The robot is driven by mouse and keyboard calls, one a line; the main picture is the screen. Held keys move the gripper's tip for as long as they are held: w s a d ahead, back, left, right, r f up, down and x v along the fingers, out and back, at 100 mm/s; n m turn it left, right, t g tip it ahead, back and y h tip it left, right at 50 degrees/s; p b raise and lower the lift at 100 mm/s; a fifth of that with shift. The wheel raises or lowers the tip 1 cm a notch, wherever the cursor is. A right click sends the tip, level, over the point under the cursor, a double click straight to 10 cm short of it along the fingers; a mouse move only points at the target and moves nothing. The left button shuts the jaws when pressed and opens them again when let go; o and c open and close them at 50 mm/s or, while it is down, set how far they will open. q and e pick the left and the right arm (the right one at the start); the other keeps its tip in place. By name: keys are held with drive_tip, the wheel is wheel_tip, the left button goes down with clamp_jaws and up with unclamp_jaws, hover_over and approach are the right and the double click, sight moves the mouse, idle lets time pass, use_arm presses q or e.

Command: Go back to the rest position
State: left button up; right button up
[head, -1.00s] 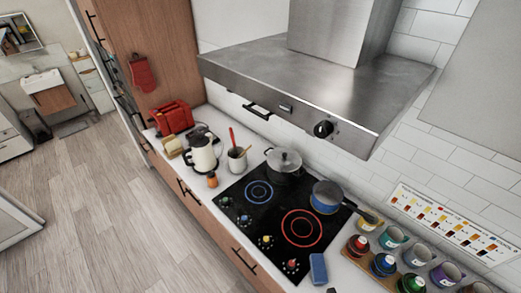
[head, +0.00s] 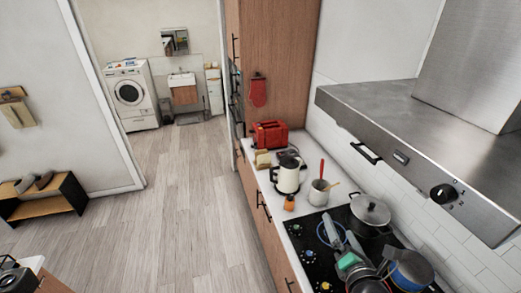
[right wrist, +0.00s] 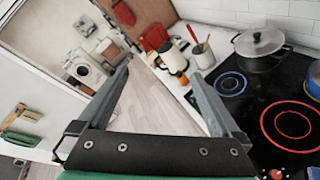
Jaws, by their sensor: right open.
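My right gripper (head: 340,226) shows at the lower right of the head view, over the black cooktop (head: 308,252). Its two grey fingers are spread, and nothing is between them. In the right wrist view the gripper (right wrist: 162,78) also shows open and empty, with floor and counter beyond the fingers. My left gripper is in neither view.
A lidded pot (head: 370,212) and a blue pan (head: 410,270) stand on the cooktop close to my right gripper. A utensil crock (head: 319,193), a kettle (head: 287,178) and a red toaster (head: 269,134) stand farther along the counter. The steel hood (head: 420,130) overhangs at right. The floor (head: 190,190) is clear.

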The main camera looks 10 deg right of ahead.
drive_tip(key=s+a+r+m+t+y, duration=0.1)
drive_tip(key=a+r+m+t, duration=0.15)
drive_tip(key=r, duration=0.75)
drive_tip(key=s+a+r+m+t, duration=0.1)
drive_tip(key=s+r+m+t, duration=0.15)
drive_tip(key=r, duration=0.75)
drive_tip(key=a+r+m+t+y, duration=0.1)
drive_tip(key=a+r+m+t, duration=0.15)
drive_tip(key=r, duration=0.75)
drive_tip(key=s+a+r+m+t+y, duration=0.1)
drive_tip(key=s+r+m+t, duration=0.4)
drive_tip(key=s+r+m, duration=0.7)
drive_tip(key=r+m+y, duration=0.1)
drive_tip(key=m, duration=0.5)
drive_tip(key=shift+s, duration=0.1)
